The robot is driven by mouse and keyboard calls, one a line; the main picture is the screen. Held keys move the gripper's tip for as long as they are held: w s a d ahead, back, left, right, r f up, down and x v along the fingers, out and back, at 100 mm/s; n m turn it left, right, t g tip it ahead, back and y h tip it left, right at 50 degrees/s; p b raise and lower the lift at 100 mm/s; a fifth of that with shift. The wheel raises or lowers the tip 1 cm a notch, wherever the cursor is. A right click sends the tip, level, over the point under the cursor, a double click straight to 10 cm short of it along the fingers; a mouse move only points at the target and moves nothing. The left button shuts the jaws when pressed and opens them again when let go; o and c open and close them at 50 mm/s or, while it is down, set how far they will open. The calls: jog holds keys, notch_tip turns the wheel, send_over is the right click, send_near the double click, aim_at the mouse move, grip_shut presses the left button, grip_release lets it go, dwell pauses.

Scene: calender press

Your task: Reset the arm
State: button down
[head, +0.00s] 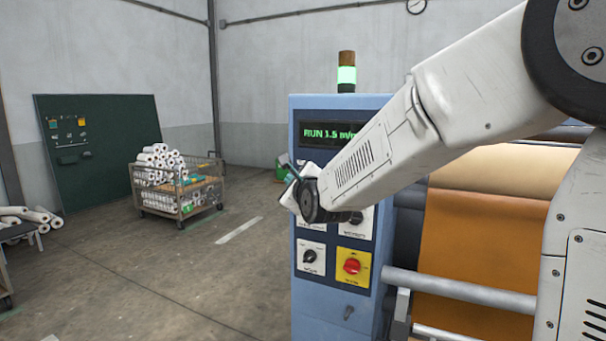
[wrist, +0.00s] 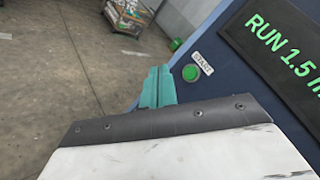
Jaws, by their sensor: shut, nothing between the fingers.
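My arm reaches in from the right in the head view, across the front of the blue control cabinet (head: 340,318). Its end, my gripper (head: 285,160), is at the cabinet's left edge, partly hidden behind my own wrist. In the wrist view my gripper (wrist: 157,84) shows as two teal fingers lying together, shut with nothing between them. The green START button (wrist: 190,72) is just right of the fingertips in that picture; whether they touch it I cannot tell. The display (wrist: 282,42) is lit green and reads RUN 1.5.
The cabinet carries a red knob on a yellow plate (head: 352,266) and a black knob (head: 310,256). A stack light (head: 346,75) on top glows green. Rollers with orange sheet (head: 475,240) stand right. A wire cart of rolls (head: 180,188) stands left; floor between is open.

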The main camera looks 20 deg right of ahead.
dwell(0.6)
jog(key=s+f+n+g, duration=1)
jog(key=s+f+n, duration=0.3)
jog(key=s+n, duration=0.15)
jog(key=s+d+n+g, duration=0.1)
jog(key=s+n+g, duration=0.1)
jog(key=s, duration=0.7)
jog(key=s+d+r+n+g, duration=0.1)
jog(key=s+n, duration=0.4)
jog(key=s, duration=0.5)
jog(key=s+d+n+g, duration=0.1)
jog(key=s+n+g, duration=0.2)
jog(key=s, duration=0.7)
jog(key=shift+d+r+n, duration=0.2)
jog(key=shift+d+n, duration=0.2)
jog(key=shift+n, duration=0.35)
jog(key=shift+s, duration=0.1)
